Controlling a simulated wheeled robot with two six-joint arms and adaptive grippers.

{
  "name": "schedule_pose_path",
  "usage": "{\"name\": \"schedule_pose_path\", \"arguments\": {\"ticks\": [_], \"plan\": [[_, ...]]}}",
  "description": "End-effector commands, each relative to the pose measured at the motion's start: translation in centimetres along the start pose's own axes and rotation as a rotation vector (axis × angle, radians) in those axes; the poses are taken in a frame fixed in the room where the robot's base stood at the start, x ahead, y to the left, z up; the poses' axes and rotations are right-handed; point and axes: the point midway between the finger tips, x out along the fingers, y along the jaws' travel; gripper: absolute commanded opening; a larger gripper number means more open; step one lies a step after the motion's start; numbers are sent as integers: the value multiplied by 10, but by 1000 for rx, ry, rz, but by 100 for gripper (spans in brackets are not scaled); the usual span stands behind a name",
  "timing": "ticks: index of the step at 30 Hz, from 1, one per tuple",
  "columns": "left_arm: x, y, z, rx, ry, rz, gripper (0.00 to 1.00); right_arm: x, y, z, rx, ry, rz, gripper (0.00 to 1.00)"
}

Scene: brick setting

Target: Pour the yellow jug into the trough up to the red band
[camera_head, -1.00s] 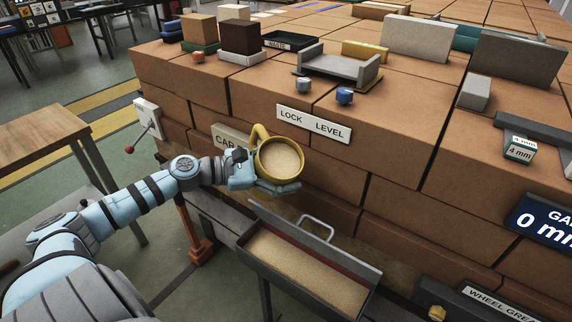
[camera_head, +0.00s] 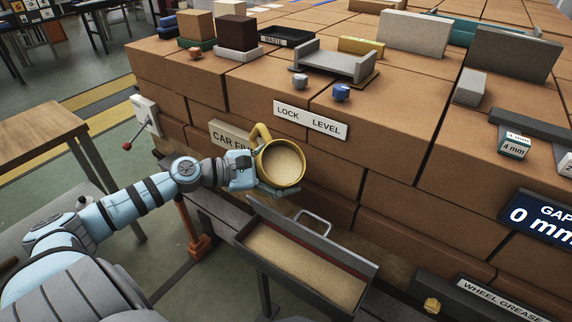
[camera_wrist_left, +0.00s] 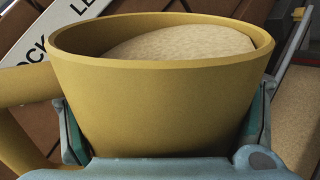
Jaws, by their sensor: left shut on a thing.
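The yellow jug (camera_head: 261,133) holds pale grain, and its open top faces the head camera. My left gripper (camera_head: 268,183) is shut around the jug's body and holds it above the trough's back left end. In the left wrist view the jug (camera_wrist_left: 160,95) sits between both fingers, with its grain surface sloping. The grey trough (camera_head: 246,205) lies below and holds a layer of similar grain. A dark red strip shows along the trough's inner back wall, just above the grain. No falling stream shows. My right gripper is not in view.
A red-knobbed lever (camera_head: 127,146) is at left. A wire handle (camera_head: 313,218) rises from the trough's back edge.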

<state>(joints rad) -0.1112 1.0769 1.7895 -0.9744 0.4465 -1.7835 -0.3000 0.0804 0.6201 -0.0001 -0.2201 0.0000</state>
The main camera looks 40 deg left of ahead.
Motion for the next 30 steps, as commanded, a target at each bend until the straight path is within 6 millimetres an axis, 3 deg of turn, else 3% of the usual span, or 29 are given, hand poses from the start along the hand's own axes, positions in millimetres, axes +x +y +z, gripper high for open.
{"name": "schedule_pose_path", "arguments": {"ticks": [30], "plan": [[3,-8,-5,161,53,2,45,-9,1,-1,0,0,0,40]]}}
